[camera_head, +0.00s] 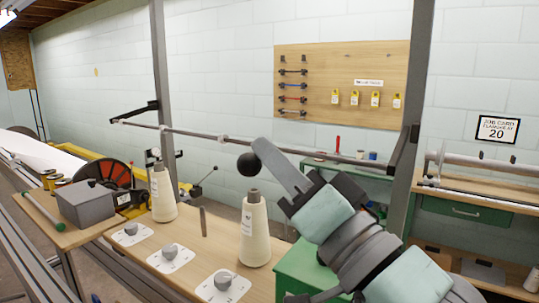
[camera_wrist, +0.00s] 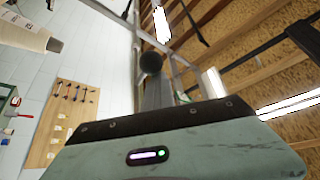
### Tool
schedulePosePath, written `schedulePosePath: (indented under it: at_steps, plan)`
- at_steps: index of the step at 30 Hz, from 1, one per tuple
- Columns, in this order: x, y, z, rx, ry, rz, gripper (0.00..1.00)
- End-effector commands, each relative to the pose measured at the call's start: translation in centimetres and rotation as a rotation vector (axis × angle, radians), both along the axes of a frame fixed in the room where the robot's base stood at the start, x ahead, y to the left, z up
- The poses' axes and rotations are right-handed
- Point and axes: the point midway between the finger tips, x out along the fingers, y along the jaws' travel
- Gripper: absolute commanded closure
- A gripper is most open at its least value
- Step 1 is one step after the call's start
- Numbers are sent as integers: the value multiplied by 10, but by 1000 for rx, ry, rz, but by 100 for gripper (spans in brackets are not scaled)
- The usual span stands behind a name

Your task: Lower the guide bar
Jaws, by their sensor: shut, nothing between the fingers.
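The guide bar (camera_head: 190,132) is a thin grey rod with collars, running across the head view between two upright posts and sloping down to the right in the picture. A black ball knob (camera_head: 249,164) is right by the tip of my gripper (camera_head: 263,147), below the rod in the picture. In the wrist view the knob (camera_wrist: 150,62) appears at the end of my shut fingers (camera_wrist: 156,88). Nothing is between the fingers. I cannot tell whether they touch the knob or the rod. What the knob is fixed to is hidden.
Cream yarn cones (camera_head: 255,230) and (camera_head: 163,195) stand on the wooden table, with several white plates with grey knobs (camera_head: 222,286). A grey box (camera_head: 87,204) is at left. A green cabinet (camera_head: 305,275) is under my arm. A pegboard (camera_head: 340,80) hangs behind.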

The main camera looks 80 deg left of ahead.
Motion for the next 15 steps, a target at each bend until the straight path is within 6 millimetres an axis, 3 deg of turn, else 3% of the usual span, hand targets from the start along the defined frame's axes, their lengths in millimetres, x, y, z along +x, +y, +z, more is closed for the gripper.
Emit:
schedulePosePath:
  at_steps: [1,15]
  plan:
    - [-2,3,-8,-16,-6,3,100]
    - [-4,2,-10,-21,-10,7,100]
